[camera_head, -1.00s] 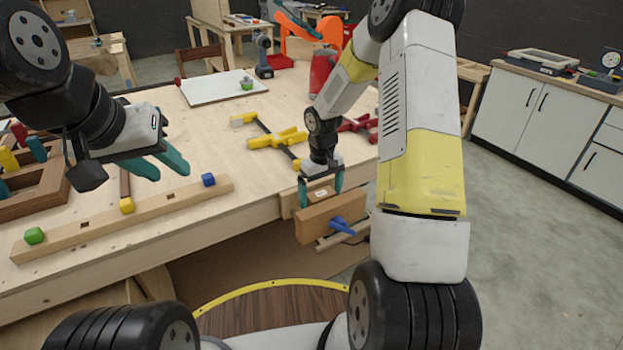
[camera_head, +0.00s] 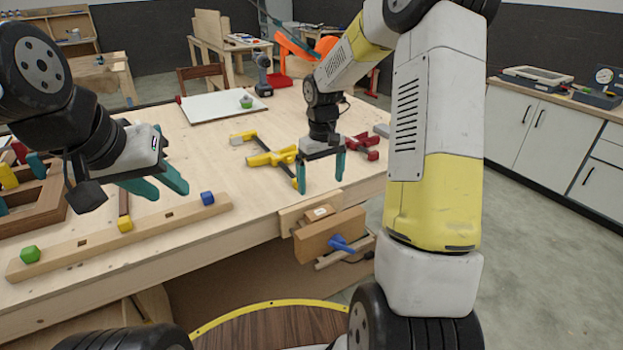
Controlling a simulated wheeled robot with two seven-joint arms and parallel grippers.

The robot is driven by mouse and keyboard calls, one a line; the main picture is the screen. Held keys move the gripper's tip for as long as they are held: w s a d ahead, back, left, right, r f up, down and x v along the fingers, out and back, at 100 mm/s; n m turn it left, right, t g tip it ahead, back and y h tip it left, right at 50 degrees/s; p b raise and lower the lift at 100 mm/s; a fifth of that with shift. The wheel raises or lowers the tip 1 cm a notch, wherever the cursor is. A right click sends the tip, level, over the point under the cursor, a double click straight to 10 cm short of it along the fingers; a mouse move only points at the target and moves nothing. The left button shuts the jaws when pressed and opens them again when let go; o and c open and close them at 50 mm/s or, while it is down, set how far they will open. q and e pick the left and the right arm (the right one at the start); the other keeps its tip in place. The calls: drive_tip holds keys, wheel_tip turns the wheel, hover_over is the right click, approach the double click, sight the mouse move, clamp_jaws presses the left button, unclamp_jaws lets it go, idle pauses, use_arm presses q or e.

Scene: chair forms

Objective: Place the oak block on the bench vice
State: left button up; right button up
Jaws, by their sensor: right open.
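The oak block (camera_head: 318,212), a small wooden piece with a pale label, sits on top of the bench vice (camera_head: 328,237) at the bench's front edge. The vice has wooden jaws and a blue handle. My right gripper (camera_head: 321,185) is open and empty above the block, its teal fingers apart and clear of it. My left gripper (camera_head: 165,192) is open and empty over the left part of the bench, above the long wooden bar (camera_head: 150,230).
A yellow clamp (camera_head: 268,157) and a red clamp (camera_head: 362,147) lie behind my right gripper. A wooden frame (camera_head: 40,212) is at left.

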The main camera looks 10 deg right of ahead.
drive_tip(key=s+r+m+t, duration=0.2)
drive_tip(key=s+r+t, duration=0.1)
drive_tip(key=s+r, duration=1.05)
drive_tip(key=s+a+r+t+y, duration=0.1)
drive_tip(key=s+r, duration=0.1)
drive_tip(key=s, duration=0.3)
drive_tip(key=s+a+r+m+t+y, duration=0.1)
drive_tip(key=s+r+t, duration=0.1)
drive_tip(key=s, duration=0.3)
drive_tip(key=shift+s+r, duration=0.35)
drive_tip(key=shift+r, duration=0.15)
drive_tip(key=shift+a, duration=0.1)
